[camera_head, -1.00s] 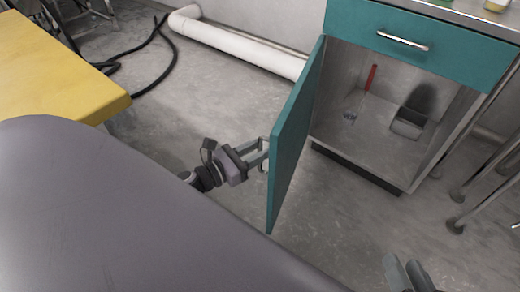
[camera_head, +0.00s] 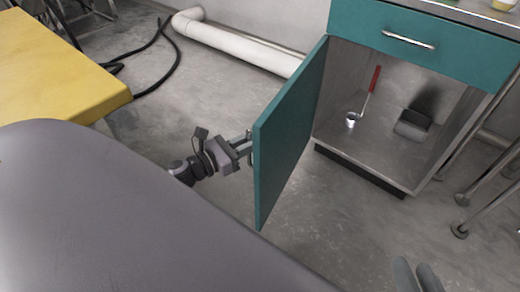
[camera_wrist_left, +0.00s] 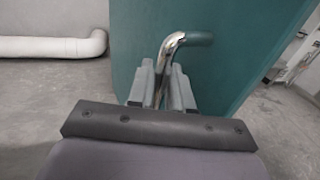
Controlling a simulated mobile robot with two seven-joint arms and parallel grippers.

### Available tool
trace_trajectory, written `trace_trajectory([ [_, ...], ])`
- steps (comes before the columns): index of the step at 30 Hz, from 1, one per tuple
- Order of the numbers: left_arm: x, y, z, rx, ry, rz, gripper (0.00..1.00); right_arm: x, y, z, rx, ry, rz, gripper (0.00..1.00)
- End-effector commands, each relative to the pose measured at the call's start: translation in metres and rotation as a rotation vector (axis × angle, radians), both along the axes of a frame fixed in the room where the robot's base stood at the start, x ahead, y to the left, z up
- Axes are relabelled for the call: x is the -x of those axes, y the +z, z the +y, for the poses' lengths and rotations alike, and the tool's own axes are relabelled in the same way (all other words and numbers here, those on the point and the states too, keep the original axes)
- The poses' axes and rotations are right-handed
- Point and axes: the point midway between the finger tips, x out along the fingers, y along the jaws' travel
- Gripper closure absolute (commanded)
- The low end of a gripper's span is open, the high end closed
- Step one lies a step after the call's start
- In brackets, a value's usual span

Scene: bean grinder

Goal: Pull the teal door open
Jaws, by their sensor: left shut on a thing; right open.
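The teal door (camera_head: 291,133) of the cabinet stands swung open to the left, with the cabinet interior (camera_head: 385,110) exposed. My left gripper (camera_head: 246,146) is at the outer face of the door. In the left wrist view its two fingers (camera_wrist_left: 162,88) are closed around the door's metal handle (camera_wrist_left: 171,44), which stands out from the teal panel (camera_wrist_left: 225,50). In the head view the door edge hides most of the handle. My right gripper (camera_head: 418,276) shows only in part at the bottom edge, open and empty, apart from the cabinet.
Inside the cabinet are a red-handled tool with a small metal cup (camera_head: 352,118) and a metal container (camera_head: 411,124). A teal drawer (camera_head: 430,40) sits above. A yellow table (camera_head: 60,75) is at left, a white pipe (camera_head: 235,45) along the wall. Metal legs (camera_head: 490,170) stand at right.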

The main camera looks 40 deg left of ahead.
Motion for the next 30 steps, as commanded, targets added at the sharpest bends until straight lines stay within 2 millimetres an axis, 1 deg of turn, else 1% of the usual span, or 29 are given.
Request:
trace_trajectory([
  [1, 0.001, -0.003, 0.006, -0.003, 0.000, 0.003, 1.00, 0.002, -0.001, -0.002, 0.007, -0.002, -0.013, 0.57],
  [3, 0.001, -0.002, 0.009, -0.001, 0.000, 0.003, 1.00, 0.004, 0.001, -0.004, 0.016, -0.001, -0.021, 0.57],
  [11, 0.001, -0.001, 0.010, 0.001, 0.000, 0.004, 1.00, 0.006, 0.001, -0.005, 0.021, 0.000, -0.020, 0.57],
  [12, 0.001, -0.001, 0.010, 0.001, 0.000, 0.004, 0.74, 0.006, 0.001, -0.005, 0.021, 0.001, -0.019, 0.57],
  [13, 0.002, -0.001, 0.010, 0.001, -0.001, 0.004, 0.65, 0.005, 0.001, -0.005, 0.021, 0.001, -0.019, 0.57],
  [23, 0.003, 0.000, 0.010, 0.000, -0.001, 0.002, 0.65, 0.005, 0.001, -0.005, 0.019, -0.001, -0.016, 0.57],
  [26, 0.010, 0.000, 0.013, 0.001, 0.000, 0.004, 0.65, 0.005, 0.001, -0.004, 0.016, 0.000, -0.013, 0.57],
  [30, 0.030, 0.000, 0.020, 0.000, 0.000, 0.005, 0.65, 0.005, 0.002, -0.003, 0.007, 0.003, -0.002, 0.57],
])
